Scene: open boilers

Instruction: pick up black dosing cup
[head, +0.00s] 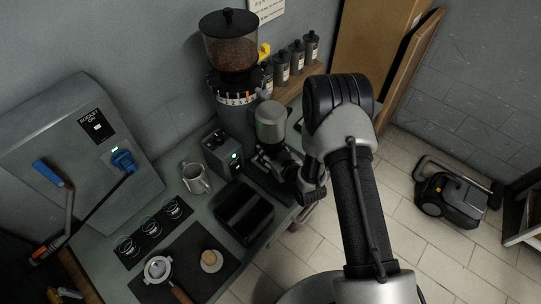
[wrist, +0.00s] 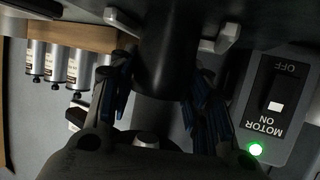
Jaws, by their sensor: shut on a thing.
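In the wrist view the black dosing cup (wrist: 166,55) is a dark, smooth cylinder, upper middle. My gripper (wrist: 157,92) has its blue-padded fingers on both sides of the cup, shut on it. The cup's far end runs up among grey metal parts, so I cannot tell whether it is clear of them. In the head view my arm reaches down beside the coffee grinder (head: 231,60). My gripper is mostly hidden there behind my wrist, and I cannot make out the cup.
The motor switch box (wrist: 272,105) with its green light is close on the right in the wrist view. Several labelled canisters (head: 297,62) stand on a wooden shelf. The counter holds a metal pitcher (head: 195,178), a black box (head: 244,212) and a tamper mat (head: 215,287).

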